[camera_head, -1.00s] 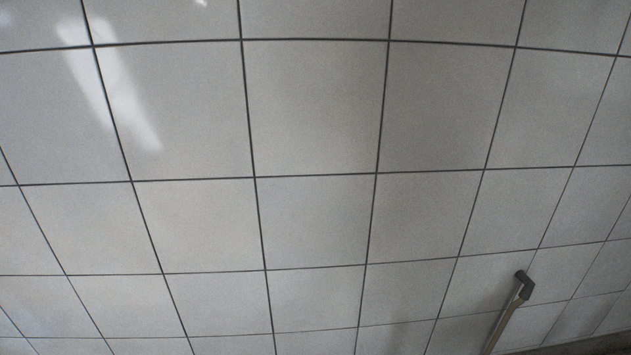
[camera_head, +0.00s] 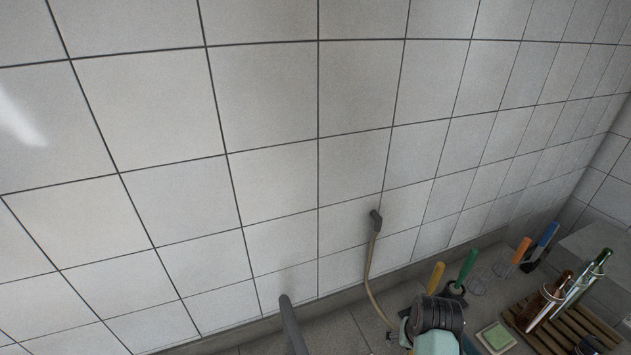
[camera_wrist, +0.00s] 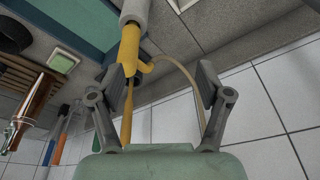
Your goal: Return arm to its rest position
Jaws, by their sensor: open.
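My gripper (camera_wrist: 157,90) is open in the wrist view, with its two grey fingers spread wide. A yellow bar or handle (camera_wrist: 130,48) with a pale grey upper part shows near the left finger. I cannot tell whether they touch. In the head view, a pale green and black part of my arm (camera_head: 436,322) shows at the bottom edge. The fingers cannot be made out there.
A tan hose (camera_head: 368,275) with a dark head stands against the tiled wall (camera_head: 270,140). A wooden slatted rack (camera_head: 572,325) with bottles (camera_head: 555,290) is at right. Colourful-handled tools (camera_head: 467,265) stand behind. A dark rounded bar (camera_head: 291,325) rises at the bottom.

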